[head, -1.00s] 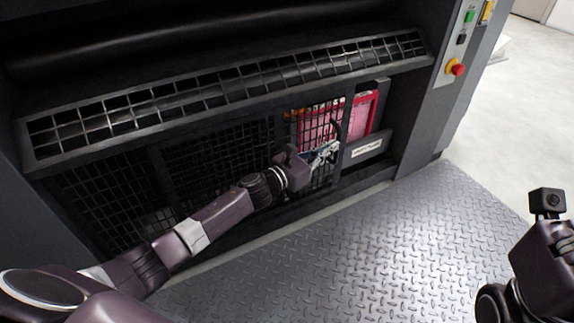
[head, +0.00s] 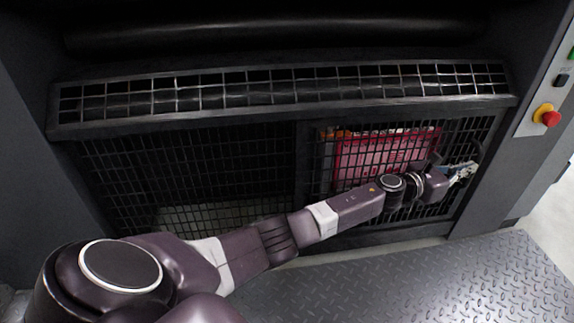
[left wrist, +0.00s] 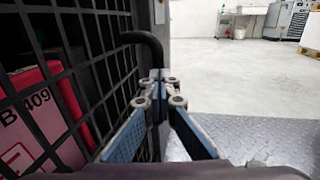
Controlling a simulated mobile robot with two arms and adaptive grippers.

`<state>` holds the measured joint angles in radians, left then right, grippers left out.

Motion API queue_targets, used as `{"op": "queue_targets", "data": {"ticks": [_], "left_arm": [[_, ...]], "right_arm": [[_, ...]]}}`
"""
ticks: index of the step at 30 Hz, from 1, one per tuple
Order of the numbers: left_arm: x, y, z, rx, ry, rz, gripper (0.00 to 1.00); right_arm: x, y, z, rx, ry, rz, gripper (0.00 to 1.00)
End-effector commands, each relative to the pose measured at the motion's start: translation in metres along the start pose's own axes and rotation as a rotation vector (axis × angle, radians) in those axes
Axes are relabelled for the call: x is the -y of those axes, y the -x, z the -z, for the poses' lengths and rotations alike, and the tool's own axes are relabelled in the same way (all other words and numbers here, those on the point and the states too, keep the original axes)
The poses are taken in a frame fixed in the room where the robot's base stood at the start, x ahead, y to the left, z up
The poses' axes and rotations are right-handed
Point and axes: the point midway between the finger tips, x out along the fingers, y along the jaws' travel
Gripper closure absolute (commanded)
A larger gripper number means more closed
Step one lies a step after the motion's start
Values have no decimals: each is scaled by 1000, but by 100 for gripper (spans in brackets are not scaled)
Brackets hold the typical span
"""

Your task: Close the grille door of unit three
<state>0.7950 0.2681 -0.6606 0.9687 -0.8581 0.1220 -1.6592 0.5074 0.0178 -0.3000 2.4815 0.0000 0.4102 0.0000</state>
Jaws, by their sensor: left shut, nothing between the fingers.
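The grille door (head: 318,180) is a dark wire-mesh panel at the right of the unit's lower front. It stretches across the opening and looks shut or nearly so; I cannot tell whether it is fully flush. Its black curved handle (left wrist: 152,42) shows in the left wrist view, just beyond the fingertips. My left gripper (head: 465,171) is shut and empty at the door's right edge, in front of the mesh. In the left wrist view the blue-padded fingers (left wrist: 158,76) meet close to the handle; contact is unclear. My right gripper is out of view.
A pink-red container (head: 370,155) sits behind the mesh; it also shows in the left wrist view (left wrist: 35,125). A ledge with a grid (head: 290,95) runs above. A red stop button (head: 548,117) is at the right. The tread-plate floor (head: 440,285) is clear.

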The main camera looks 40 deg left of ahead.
Motion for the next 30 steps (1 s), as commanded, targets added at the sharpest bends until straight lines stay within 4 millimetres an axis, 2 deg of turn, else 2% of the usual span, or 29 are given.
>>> {"op": "queue_targets", "data": {"ticks": [9,30], "left_arm": [[2,-8,-1,1,-2,0,100],[-2,-7,-6,7,-1,-1,100]], "right_arm": [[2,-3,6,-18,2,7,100],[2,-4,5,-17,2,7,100]]}}
